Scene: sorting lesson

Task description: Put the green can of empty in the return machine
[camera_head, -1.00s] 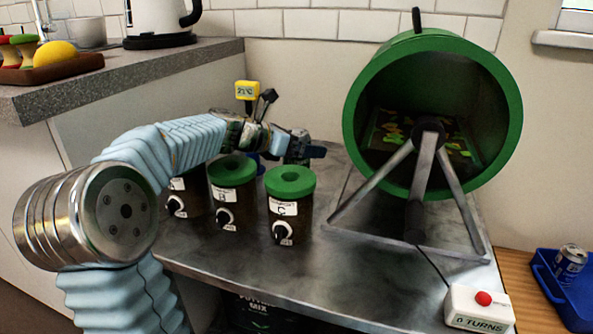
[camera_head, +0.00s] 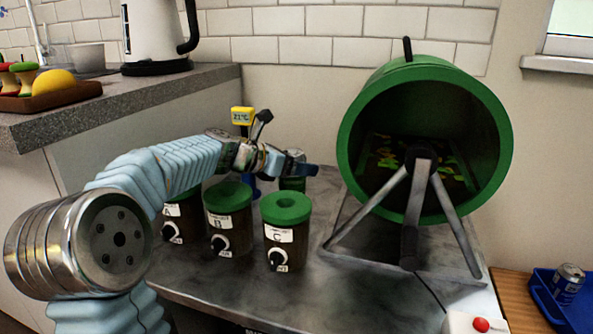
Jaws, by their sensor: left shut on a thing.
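My left gripper (camera_head: 300,169) reaches over the metal table behind the lidded jars, left of the green drum. It is shut on a can whose green side (camera_head: 292,184) shows below the fingers. The fingers hide the middle of the can. It looks roughly upright; I cannot tell how far its bottom is above the table. I cannot make out a return machine in this view. My right gripper is not in view.
A green drum (camera_head: 360,150) on a metal stand fills the table's right side. Jars A (camera_head: 181,221), B (camera_head: 228,225) and C (camera_head: 286,238) stand in front of my gripper. A blue tray (camera_head: 544,290) holds a blue-silver can (camera_head: 568,283). A white box with a red button (camera_head: 481,325) is at the front.

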